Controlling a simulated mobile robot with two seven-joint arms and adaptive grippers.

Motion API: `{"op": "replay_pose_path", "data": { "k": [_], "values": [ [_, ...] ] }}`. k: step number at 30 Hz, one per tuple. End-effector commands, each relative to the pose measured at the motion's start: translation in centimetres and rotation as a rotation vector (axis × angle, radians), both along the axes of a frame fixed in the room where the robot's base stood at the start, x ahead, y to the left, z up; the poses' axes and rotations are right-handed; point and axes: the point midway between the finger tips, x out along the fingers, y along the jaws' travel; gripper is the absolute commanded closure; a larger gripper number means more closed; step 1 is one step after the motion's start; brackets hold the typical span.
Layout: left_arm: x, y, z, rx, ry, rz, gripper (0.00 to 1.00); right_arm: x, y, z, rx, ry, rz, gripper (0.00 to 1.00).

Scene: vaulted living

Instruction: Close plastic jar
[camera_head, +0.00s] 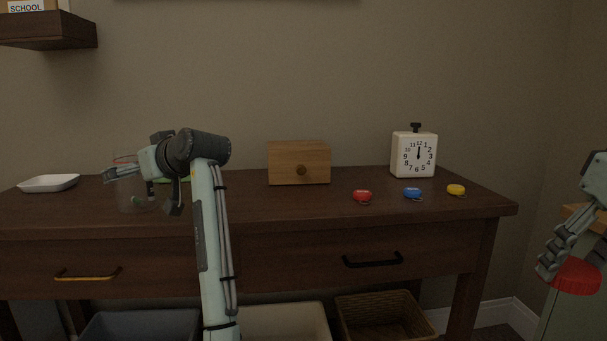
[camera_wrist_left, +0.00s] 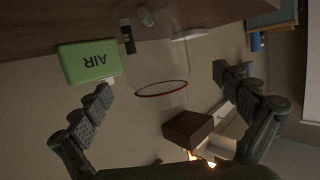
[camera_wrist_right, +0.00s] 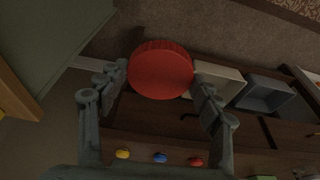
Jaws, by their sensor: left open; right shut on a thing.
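The clear plastic jar (camera_head: 137,198) stands on the left part of the desk, partly hidden by my left arm. Its mouth has a thin red ring, and it shows see-through in the left wrist view (camera_wrist_left: 161,62). My left gripper (camera_wrist_left: 166,80) is open, its fingers apart on either side of the jar's mouth region. I cannot tell whether either finger touches the jar. The red round lid (camera_head: 576,276) is at the far right, away from the desk. My right gripper (camera_wrist_right: 160,72) is shut on the lid, with a finger at each side of its rim.
The dark desk (camera_head: 250,212) carries a wooden drawer box (camera_head: 290,163), a white clock (camera_head: 414,155), and red (camera_head: 362,196), blue (camera_head: 412,193) and yellow (camera_head: 456,189) small items. A white dish (camera_head: 49,183) lies far left. A green "AIR" box (camera_wrist_left: 90,63) is near the jar.

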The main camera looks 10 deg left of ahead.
Motion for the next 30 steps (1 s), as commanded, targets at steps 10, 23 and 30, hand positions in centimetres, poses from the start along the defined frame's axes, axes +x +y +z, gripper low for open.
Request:
{"op": "replay_pose_path", "data": {
  "k": [10,23,30],
  "values": [
    [1.0,1.3,-0.7,0.001,0.002,0.003,0.01,0.0,0.0,-0.4,0.0,0.0,0.0,0.43],
    [3.0,4.0,-1.6,0.0,0.0,0.0,0.01,0.0,0.0,-0.8,0.0,0.0,0.0,0.43],
    [3.0,3.9,-1.6,0.0,0.0,0.0,0.04,0.0,0.0,-0.8,0.0,0.0,0.0,0.43]
  ]
}}
